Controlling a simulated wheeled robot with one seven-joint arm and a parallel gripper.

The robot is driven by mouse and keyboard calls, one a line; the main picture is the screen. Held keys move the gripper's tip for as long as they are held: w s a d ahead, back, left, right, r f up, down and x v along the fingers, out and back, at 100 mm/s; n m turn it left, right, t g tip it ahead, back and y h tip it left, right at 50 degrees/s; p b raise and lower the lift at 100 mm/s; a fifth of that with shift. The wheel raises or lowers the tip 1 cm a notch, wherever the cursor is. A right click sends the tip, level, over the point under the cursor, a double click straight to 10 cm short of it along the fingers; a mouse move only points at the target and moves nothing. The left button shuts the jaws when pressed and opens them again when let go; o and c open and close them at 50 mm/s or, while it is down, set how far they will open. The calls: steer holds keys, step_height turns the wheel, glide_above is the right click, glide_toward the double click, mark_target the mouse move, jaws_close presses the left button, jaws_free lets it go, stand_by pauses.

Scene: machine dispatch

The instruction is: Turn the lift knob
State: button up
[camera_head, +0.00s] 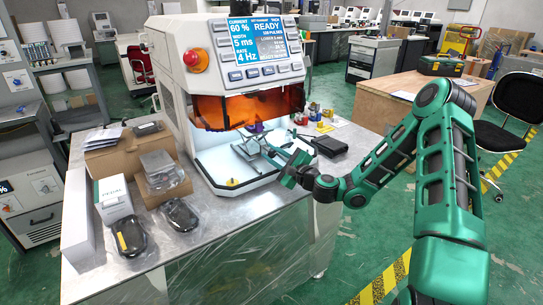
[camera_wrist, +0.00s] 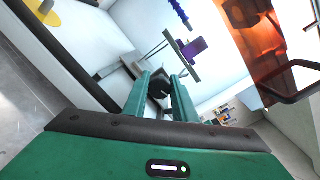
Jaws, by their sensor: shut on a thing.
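The white machine (camera_head: 172,75) stands on the metal table, with a lit chamber under its raised orange shield (camera_head: 250,108). In the wrist view, a dark round knob (camera_wrist: 160,86) sits between the two green fingers of my gripper (camera_wrist: 161,82), and I take it as the lift knob. The gripper is shut on it. In the head view, my gripper (camera_head: 288,172) is at the right front of the chamber, and the knob cannot be made out there. The purple part (camera_wrist: 193,47) on a small stage is just beyond the fingers.
A yellow disc (camera_head: 232,183) is at the chamber's front edge. A dark box (camera_head: 330,146) lies right of the gripper, with small coloured containers (camera_head: 318,115) behind it. Cardboard boxes and two black wrapped items (camera_head: 130,236) fill the table's left side.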

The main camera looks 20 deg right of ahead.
steer(key=n, duration=0.5)
steer(key=shift+n, duration=0.4)
steer(key=shift+a+f, duration=0.1)
stand_by(0.3)
steer(key=o, duration=1)
steer(key=shift+o, duration=0.2)
steer(key=shift+s, duration=0.1)
steer(key=v, duration=1)
steer(key=shift+s+r, duration=0.25)
